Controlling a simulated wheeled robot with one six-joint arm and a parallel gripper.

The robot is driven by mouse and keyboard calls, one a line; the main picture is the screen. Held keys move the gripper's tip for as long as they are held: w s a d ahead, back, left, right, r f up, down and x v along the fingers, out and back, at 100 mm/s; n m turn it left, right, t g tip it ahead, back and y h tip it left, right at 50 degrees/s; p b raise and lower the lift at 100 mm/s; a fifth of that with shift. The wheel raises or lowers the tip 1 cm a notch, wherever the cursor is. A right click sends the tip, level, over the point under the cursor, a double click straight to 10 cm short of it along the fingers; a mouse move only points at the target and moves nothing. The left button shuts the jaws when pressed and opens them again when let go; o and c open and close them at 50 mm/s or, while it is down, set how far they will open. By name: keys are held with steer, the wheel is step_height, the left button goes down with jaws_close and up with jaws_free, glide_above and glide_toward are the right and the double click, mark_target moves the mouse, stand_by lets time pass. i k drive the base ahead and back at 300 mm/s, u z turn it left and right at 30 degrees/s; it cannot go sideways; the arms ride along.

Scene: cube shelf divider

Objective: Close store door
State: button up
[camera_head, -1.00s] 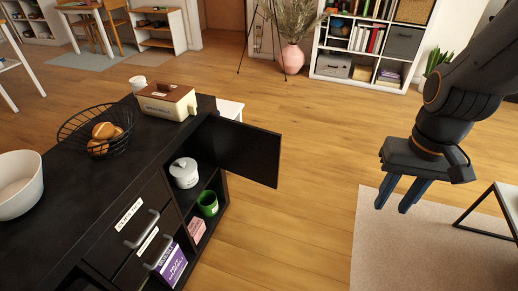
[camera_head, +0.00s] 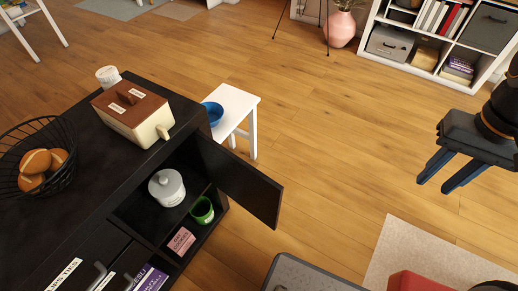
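The black door (camera_head: 240,182) of the dark cabinet (camera_head: 82,195) stands open, swung out to the right from the compartment's far side. Inside the open cabinet are a white lidded pot (camera_head: 167,187) on the upper level, with a green cup (camera_head: 202,210) and a pink box (camera_head: 181,241) lower down. My gripper (camera_head: 445,188) is at the right side, its two blue fingers apart with nothing between them. It hangs over the floor, well to the right of the door and not touching it.
A white stool (camera_head: 234,104) with a blue bowl (camera_head: 212,112) stands behind the door. A breadbox (camera_head: 133,113) and a wire basket of bread (camera_head: 35,160) sit on the cabinet top. Wooden floor (camera_head: 330,165) lies clear between door and gripper. A rug (camera_head: 425,255) is at lower right.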

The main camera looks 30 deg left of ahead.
mark_target(256, 192)
steer(key=i, duration=1.85)
steer(key=u, duration=3.25)
steer(key=k, duration=1.3)
steer(key=z, duration=0.3)
steer(key=i, duration=0.7)
steer(key=u, duration=0.05)
